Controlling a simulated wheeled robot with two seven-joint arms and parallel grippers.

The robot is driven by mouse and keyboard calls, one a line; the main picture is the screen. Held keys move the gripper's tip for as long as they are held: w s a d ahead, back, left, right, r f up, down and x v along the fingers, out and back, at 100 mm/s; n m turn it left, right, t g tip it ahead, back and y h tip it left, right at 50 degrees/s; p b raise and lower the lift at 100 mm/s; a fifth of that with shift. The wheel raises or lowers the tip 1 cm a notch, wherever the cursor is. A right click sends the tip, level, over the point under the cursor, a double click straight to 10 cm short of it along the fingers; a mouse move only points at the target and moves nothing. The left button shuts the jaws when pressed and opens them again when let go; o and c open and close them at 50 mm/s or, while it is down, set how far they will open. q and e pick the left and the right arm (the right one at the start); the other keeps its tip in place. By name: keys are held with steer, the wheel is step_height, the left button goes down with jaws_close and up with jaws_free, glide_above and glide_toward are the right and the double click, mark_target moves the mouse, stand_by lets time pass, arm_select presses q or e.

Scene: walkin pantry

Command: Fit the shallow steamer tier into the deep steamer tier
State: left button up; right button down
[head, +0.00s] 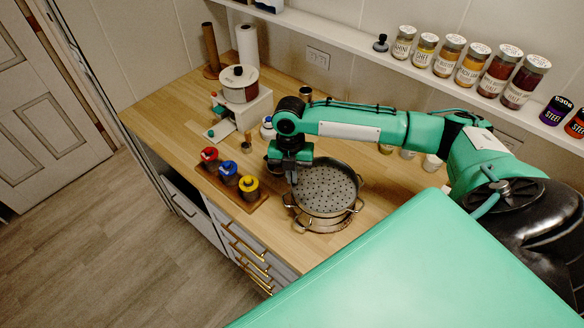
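A round metal steamer with a perforated floor (325,187) stands on the wooden counter, right of the middle. Two sets of loop handles and more than one rim show, so the shallow tier seems to sit in or on top of the deep tier (322,220). I cannot tell whether it is level or fully seated. My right gripper (292,180) points down at the steamer's left rim, at or just above it. Its fingertips are small and dark here, so whether they grip the rim is unclear. My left gripper is not in view.
Left of the steamer, a wooden board (232,188) holds red, blue and yellow-topped jars. Spice jars line the wall shelf (372,42). Bare counter (170,100) lies at left.

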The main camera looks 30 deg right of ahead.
steer(key=shift+f, duration=0.2)
steer(key=c, duration=1.6)
jaws_free()
steer(key=shift+w+d+r+b, duration=0.2)
steer(key=shift+r+b, duration=0.45)
steer(key=shift+r, duration=1.65)
steer(key=shift+w+d+r+b, duration=0.1)
steer(key=shift+w+r+b, duration=0.4)
steer(key=shift+r, duration=1.75)
steer(key=shift+w+d+r+b, duration=0.1)
steer(key=shift+r+b, duration=0.7)
steer(key=shift+r, duration=1.5)
steer(key=shift+a+f, duration=0.1)
